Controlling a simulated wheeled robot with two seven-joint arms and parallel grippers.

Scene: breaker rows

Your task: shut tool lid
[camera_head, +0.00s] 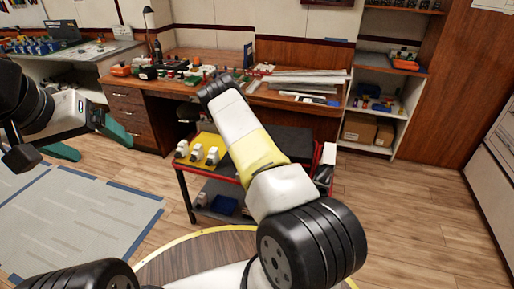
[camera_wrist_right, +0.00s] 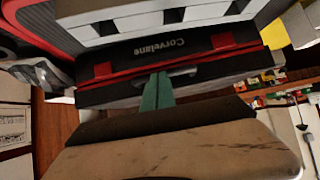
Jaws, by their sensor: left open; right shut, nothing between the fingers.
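A black tool case (camera_wrist_right: 205,68) with red trim and the word Corvelane, seen upside down, fills the middle of the right wrist view. I cannot tell for sure which part is its lid or how far it is open. My right gripper (camera_wrist_right: 160,78) has its green fingers together, with nothing between them, and their tips overlap the case's front near a grey handle; I cannot tell if they touch. In the head view my right arm hides this gripper. My left gripper (camera_head: 104,149) is at the left, open and empty, away from the cart.
A red-framed cart (camera_head: 187,190) with a yellow mat (camera_head: 207,141) and white items stands below my right arm. Behind it is a wooden workbench (camera_head: 128,98) with tools. Shelves (camera_head: 387,119) stand at the right. A grey floor mat (camera_head: 75,220) lies at the left; the right floor is clear.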

